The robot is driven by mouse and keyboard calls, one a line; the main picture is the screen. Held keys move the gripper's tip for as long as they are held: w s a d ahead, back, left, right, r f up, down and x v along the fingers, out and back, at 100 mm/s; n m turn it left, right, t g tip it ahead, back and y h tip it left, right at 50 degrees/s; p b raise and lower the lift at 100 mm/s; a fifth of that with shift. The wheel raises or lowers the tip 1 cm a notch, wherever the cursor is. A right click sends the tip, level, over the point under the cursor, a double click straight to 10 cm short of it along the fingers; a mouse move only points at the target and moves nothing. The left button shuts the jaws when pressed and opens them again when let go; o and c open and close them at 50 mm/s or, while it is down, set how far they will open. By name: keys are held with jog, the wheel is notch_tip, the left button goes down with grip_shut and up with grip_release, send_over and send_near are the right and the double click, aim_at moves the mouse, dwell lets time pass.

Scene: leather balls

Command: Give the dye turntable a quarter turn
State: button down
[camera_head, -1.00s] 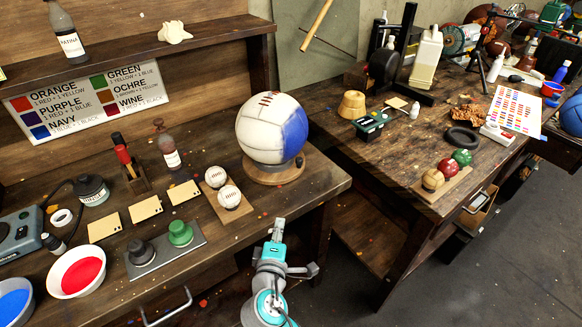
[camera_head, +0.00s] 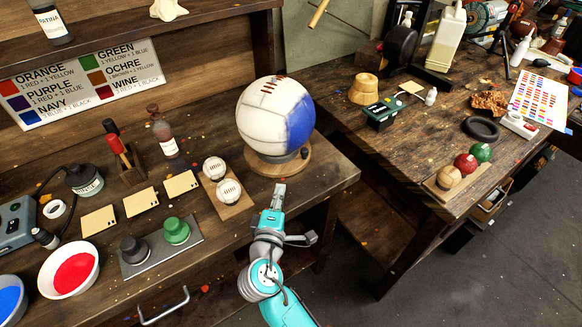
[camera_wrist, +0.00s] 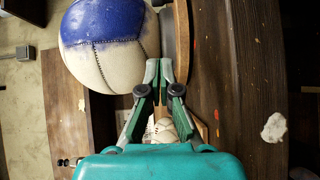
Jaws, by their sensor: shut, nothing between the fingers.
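The dye turntable (camera_head: 262,168) is a round wooden disc on the left bench, with a dark knob (camera_head: 304,153) at its right edge. A large ball (camera_head: 262,112), cream with a blue patch on its right side, rests on a grey ring on it. My gripper (camera_head: 280,189) is shut and empty, just in front of the disc's near edge. In the wrist view the closed fingertips (camera_wrist: 159,66) lie beside the ball (camera_wrist: 100,65) and the disc's edge (camera_wrist: 182,40). I cannot tell whether they touch. The knob is not visible in the wrist view.
Two small white balls (camera_head: 229,192) sit on a wooden board left of my gripper. A gap separates this bench from the right bench (camera_head: 400,140), which holds three small coloured balls (camera_head: 466,163).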

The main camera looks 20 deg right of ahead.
aim_at(297, 167)
jog(key=x, duration=1)
jog(key=shift+w+d, duration=0.15)
jog(key=shift+d, duration=0.45)
jog(key=shift+w+d, duration=0.15)
jog(key=shift+d, duration=0.45)
jog(key=shift+w+d, duration=0.25)
jog(key=shift+d, duration=0.35)
